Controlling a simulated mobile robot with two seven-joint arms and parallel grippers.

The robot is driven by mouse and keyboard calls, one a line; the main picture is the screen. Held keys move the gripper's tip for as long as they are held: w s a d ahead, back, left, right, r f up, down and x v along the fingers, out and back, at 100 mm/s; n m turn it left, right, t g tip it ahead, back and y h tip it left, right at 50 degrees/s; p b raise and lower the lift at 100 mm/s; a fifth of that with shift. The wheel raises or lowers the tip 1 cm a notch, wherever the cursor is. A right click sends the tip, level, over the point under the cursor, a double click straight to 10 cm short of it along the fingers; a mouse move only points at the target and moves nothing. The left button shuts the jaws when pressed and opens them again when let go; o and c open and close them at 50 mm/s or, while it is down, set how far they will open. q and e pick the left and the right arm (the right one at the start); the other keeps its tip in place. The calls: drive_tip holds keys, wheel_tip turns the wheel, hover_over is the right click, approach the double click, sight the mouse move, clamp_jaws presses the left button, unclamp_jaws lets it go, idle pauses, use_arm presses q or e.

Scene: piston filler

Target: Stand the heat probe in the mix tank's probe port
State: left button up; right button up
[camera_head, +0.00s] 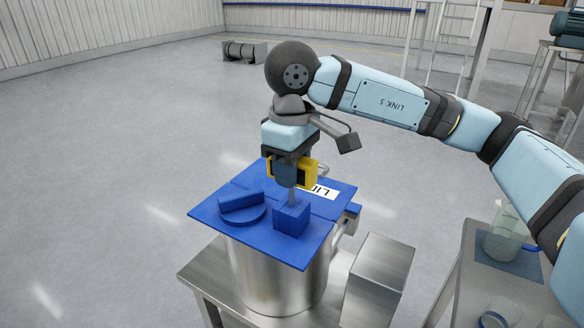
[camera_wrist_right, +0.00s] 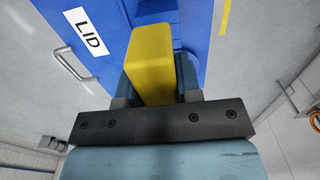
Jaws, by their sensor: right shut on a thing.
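The heat probe (camera_head: 310,172) has a yellow head and a thin grey stem. My right gripper (camera_head: 291,180) is shut on the yellow head, which also shows between the fingers in the right wrist view (camera_wrist_right: 153,65). The stem points down, roughly upright, and meets the top of a blue square block, the probe port (camera_head: 291,218), on the lid. How deep the stem sits in the port cannot be told. The mix tank (camera_head: 255,278) is a steel cylinder under a blue lid (camera_head: 218,205) labelled "LID" (camera_wrist_right: 89,31). My left gripper is not in view.
A round blue cap with a raised bar (camera_head: 241,206) is on the lid, left of the port. The tank stands on a steel table (camera_head: 202,272) beside a sloped metal box (camera_head: 378,278). Clear jugs (camera_head: 503,235) stand on another table at right.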

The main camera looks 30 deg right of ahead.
drive_tip(key=shift+f+b, duration=0.65)
drive_tip(key=shift+f, duration=0.15)
drive_tip(key=shift+f+b, duration=0.6)
drive_tip(key=shift+f, duration=0.05)
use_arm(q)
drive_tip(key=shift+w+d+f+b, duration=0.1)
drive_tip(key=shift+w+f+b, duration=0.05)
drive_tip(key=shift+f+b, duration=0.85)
use_arm(e)
wheel_tip(320, 180, down, 2)
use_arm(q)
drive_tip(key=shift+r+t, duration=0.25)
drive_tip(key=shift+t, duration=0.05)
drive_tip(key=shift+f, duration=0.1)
use_arm(e)
drive_tip(key=o, duration=1.1)
drive_tip(key=shift+c, duration=0.2)
use_arm(q)
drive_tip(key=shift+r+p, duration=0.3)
drive_tip(key=shift+p, duration=0.55)
use_arm(e)
wheel_tip(320, 180, up, 14)
hover_over(292, 192)
drive_tip(key=shift+w+d, duration=0.1)
drive_tip(key=shift+w, duration=0.1)
